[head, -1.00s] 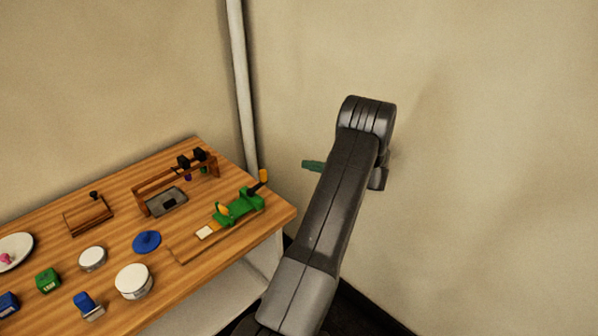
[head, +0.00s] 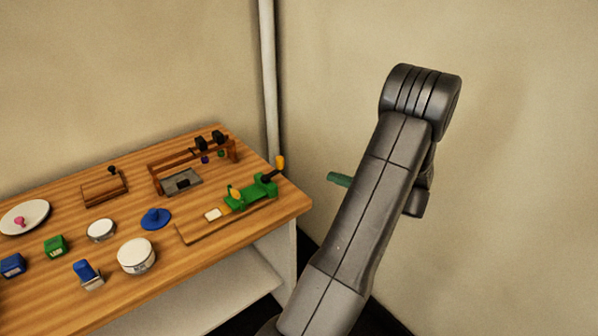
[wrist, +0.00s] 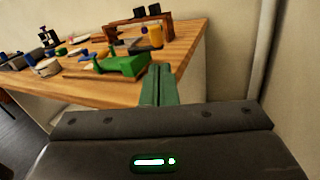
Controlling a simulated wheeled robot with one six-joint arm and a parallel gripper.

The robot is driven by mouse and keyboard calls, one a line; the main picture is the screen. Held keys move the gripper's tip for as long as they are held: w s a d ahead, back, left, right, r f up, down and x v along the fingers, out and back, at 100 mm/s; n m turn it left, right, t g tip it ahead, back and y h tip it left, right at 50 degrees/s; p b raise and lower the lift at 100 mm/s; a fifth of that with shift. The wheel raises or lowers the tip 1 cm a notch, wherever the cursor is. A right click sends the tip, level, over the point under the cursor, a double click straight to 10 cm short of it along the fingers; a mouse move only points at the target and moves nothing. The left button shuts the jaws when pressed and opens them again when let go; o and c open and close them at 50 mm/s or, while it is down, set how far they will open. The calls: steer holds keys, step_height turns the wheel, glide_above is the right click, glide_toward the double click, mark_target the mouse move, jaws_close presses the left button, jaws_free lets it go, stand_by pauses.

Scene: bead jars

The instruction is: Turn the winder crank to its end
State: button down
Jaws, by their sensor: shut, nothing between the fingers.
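The winder (head: 248,192) is a green device on a wooden base near the right end of the table. Its crank shows a dark arm with a yellow-orange knob (head: 280,163) that stands up at the table's right edge. The winder also shows in the wrist view (wrist: 122,66), with the orange knob (wrist: 156,36) beyond it. My gripper (wrist: 159,72) has green fingers, closed together with nothing between them, and in the wrist view they appear in front of the table edge. In the head view one green finger part (head: 340,179) sticks out left of my arm, apart from the crank.
The wooden table (head: 130,300) also holds a wooden rack (head: 158,181), a blue lid (head: 156,218), a white round jar (head: 136,257), green and blue boxes and a white plate (head: 38,228). A pale pole (head: 268,80) stands behind the table in the wall corner. Space right of the table is free.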

steer(key=n, duration=0.1)
steer(key=p, duration=0.2)
glide_toward(283, 163)
steer(key=x, duration=0.7)
steer(key=shift+d+f, duration=0.1)
steer(key=shift+w+n, duration=0.1)
steer(key=shift+n, duration=0.2)
